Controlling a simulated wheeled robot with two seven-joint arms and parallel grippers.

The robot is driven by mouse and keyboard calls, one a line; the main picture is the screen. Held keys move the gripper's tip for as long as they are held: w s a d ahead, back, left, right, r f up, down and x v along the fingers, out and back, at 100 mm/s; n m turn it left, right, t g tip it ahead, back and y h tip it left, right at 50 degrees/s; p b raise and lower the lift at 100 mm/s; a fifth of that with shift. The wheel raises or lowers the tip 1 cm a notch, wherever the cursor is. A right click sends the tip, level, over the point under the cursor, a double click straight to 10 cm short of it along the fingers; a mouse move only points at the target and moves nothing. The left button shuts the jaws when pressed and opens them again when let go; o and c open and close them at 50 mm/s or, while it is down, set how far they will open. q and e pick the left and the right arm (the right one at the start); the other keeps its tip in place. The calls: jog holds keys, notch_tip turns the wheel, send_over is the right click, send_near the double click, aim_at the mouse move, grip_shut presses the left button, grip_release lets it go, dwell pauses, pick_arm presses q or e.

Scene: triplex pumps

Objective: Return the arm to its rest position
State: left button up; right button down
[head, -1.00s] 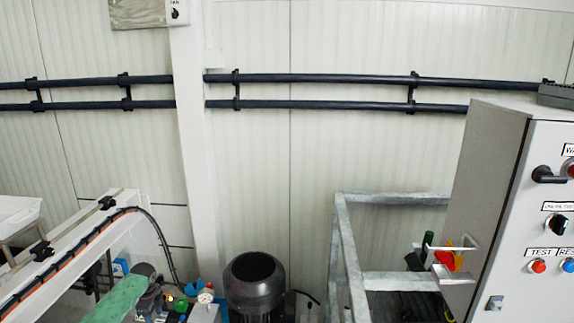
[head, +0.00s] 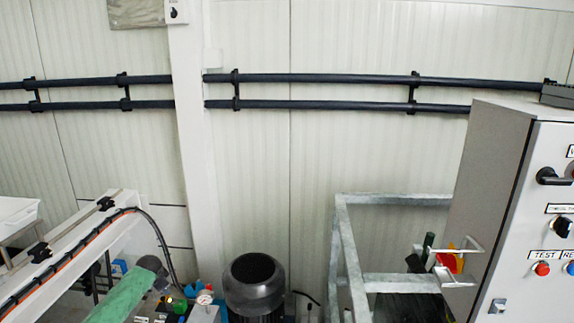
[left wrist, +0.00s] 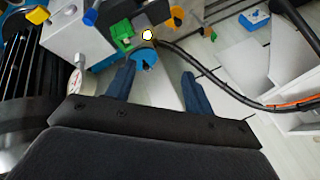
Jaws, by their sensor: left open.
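My left gripper (left wrist: 160,84) shows in the left wrist view, with its two dark blue fingers spread apart and nothing between them. Beyond the fingertips is a pump block (left wrist: 78,40) with blue, green and yellow fittings, at a short distance I cannot judge exactly. A round gauge (left wrist: 76,80) sits just left of the left finger. In the head view neither gripper can be made out. My right gripper is in no view.
The dark motor (head: 254,285) stands at the bottom middle. A white beam (head: 75,245) with a black cable is at left. A galvanized frame (head: 345,245) and grey control cabinet (head: 530,250) fill the right. Two dark pipes (head: 320,78) cross the wall.

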pick_arm(q)
jog(key=s+d+f+n+t, duration=0.2)
jog(key=s+d+f+n, duration=0.1)
jog(key=d+f, duration=0.5)
jog(key=s+d+f+n+h, duration=0.1)
jog(key=s+d+f, duration=0.4)
jog(key=s+f, duration=0.4)
jog(key=s+d+f, duration=0.5)
jog(key=s+f, duration=0.3)
jog(key=s, duration=0.1)
jog(key=s+d+f+g, duration=0.2)
jog(key=s+f, duration=0.5)
jog(key=s, duration=0.8)
jog(key=s+d+f+n+g, duration=0.1)
jog(key=s+d+f, duration=0.4)
jog(key=s, duration=1.1)
jog(key=s+d+f+g+h+b, duration=0.1)
jog(key=s+d+f+g, duration=0.2)
jog(key=s+f, duration=0.7)
jog(key=shift+s+d+f, duration=0.35)
jog(key=shift+s+d, duration=0.1)
jog(key=shift+s, duration=2.2)
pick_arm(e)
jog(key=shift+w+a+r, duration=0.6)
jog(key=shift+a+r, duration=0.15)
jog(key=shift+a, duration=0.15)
